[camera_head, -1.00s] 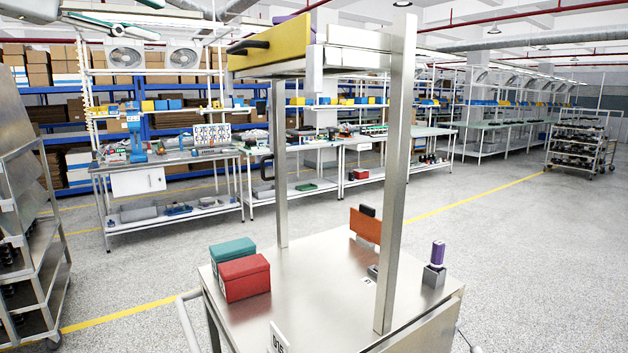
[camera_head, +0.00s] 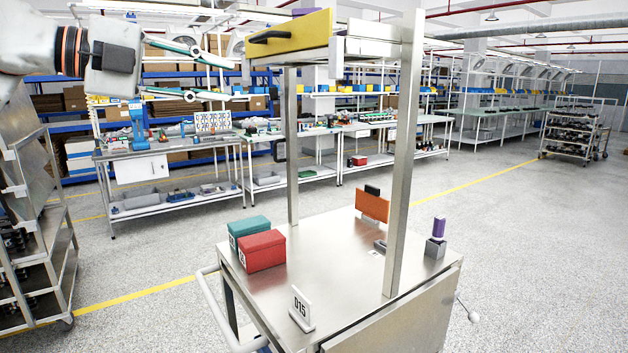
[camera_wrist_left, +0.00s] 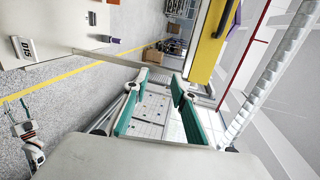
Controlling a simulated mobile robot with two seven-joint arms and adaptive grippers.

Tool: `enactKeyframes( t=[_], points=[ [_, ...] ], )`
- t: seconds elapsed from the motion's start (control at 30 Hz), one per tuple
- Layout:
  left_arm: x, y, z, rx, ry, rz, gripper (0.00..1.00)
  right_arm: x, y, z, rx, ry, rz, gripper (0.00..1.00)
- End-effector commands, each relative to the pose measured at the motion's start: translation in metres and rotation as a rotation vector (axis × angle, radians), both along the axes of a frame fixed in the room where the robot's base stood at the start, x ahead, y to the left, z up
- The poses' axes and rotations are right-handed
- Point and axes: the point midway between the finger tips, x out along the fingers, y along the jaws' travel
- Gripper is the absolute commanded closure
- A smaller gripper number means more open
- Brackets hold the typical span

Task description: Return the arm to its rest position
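My left gripper (camera_head: 240,78) is at the upper left in the head view, raised in front of the shelving. Its two teal-and-white fingers are spread apart, with nothing between them. They also show open in the left wrist view (camera_wrist_left: 160,80). A steel cart (camera_head: 345,270) stands to the right of and below it. The cart's upper frame carries a yellow panel (camera_head: 290,36) with a black handle, apart from the fingertips.
On the cart top are a teal box (camera_head: 246,230), a red box (camera_head: 262,250), an orange plate (camera_head: 374,206), a grey block (camera_head: 435,248) with a purple piece (camera_head: 438,226), and a "015" sign (camera_head: 301,308). A shelf rack (camera_head: 40,230) stands left. Floor between is clear.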

Motion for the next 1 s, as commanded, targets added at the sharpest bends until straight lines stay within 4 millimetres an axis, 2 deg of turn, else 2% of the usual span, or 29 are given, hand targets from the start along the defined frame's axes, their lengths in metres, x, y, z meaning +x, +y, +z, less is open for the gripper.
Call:
enactKeyframes(
  t=[0.03,0.2,0.43,0.6,0.77,0.87,1.0],
  points=[
    [0.002,-0.015,-0.023,-0.022,0.020,-0.053,0.74,-0.001,0.000,0.000,0.000,0.000,0.001,0.60],
    [-0.001,-0.058,-0.083,-0.150,0.049,-0.220,0.74,-0.005,0.002,-0.002,0.003,0.008,0.002,0.60],
    [-0.008,-0.090,-0.148,-0.404,0.096,-0.334,0.74,-0.005,0.003,-0.002,0.005,0.008,0.001,0.60],
    [-0.008,-0.094,-0.194,-0.617,0.142,-0.321,0.74,-0.005,0.004,-0.002,0.007,0.009,-0.001,0.60],
    [-0.002,-0.084,-0.246,-0.812,0.202,-0.231,0.74,-0.005,0.004,-0.003,0.007,0.009,-0.001,0.60],
    [0.002,-0.074,-0.284,-0.920,0.248,-0.142,0.74,-0.005,0.004,-0.003,0.007,0.010,-0.001,0.60],
    [0.004,-0.054,-0.348,-1.048,0.327,0.020,0.74,-0.005,0.004,-0.003,0.007,0.010,-0.001,0.60]
  ],
)
